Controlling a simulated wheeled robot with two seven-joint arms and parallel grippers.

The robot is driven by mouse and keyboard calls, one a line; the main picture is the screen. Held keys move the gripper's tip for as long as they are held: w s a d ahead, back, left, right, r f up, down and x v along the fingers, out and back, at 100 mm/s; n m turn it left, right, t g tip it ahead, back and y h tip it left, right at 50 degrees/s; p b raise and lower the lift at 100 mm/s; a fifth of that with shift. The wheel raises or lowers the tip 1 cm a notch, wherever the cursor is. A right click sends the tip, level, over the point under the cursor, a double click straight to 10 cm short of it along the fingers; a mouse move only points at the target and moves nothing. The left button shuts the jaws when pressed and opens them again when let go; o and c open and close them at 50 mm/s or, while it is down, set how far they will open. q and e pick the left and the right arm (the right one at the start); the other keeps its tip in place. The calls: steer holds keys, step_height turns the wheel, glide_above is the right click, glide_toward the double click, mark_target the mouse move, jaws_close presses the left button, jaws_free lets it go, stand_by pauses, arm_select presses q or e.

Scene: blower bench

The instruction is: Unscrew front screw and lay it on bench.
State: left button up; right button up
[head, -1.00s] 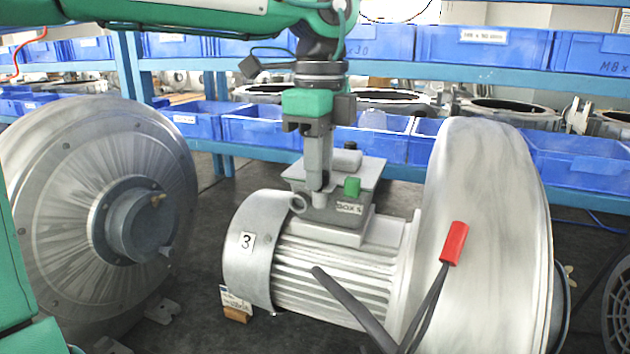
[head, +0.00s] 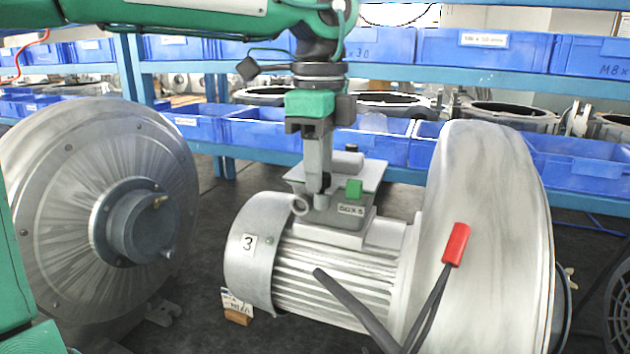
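My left gripper (head: 318,184) points straight down over the grey terminal box (head: 350,209) on top of the blower motor (head: 335,268). Its fingertips are at the near left part of the box's top, where the front screw would be. The screw itself is hidden or too small to make out. The fingers look close together, but I cannot tell whether they are shut on anything. A dark spot shows on the box top behind the fingers. My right gripper is not in view.
Another blower (head: 95,215) stands left. Blue bins (head: 575,160) line the shelves behind.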

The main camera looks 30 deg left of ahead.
arm_select(q)
steer(key=m, duration=0.3)
steer(key=m+p, duration=0.1)
steer(key=shift+w+d+f+m, duration=0.25)
steer(key=shift+d+m, duration=0.05)
steer(key=shift+d, duration=0.05)
steer(key=m+p, duration=0.1)
steer(key=m, duration=0.2)
steer(key=shift+r, duration=0.1)
steer(key=m, duration=0.4)
steer(key=shift+w+d+p, duration=0.1)
steer(key=shift+p, duration=0.25)
steer(key=m+p, duration=0.1)
steer(key=m, duration=0.5)
steer(key=shift+w+m+p, duration=0.1)
steer(key=shift+m+p, duration=0.2)
steer(key=shift+m, duration=0.1)
steer(key=shift+r+m+p, duration=0.15)
steer(key=shift+m+p, duration=0.15)
steer(key=shift+m, duration=0.9)
steer(key=m, duration=0.3)
steer(key=shift+w+d+m+p, duration=0.1)
steer(key=shift+m+p, duration=0.2)
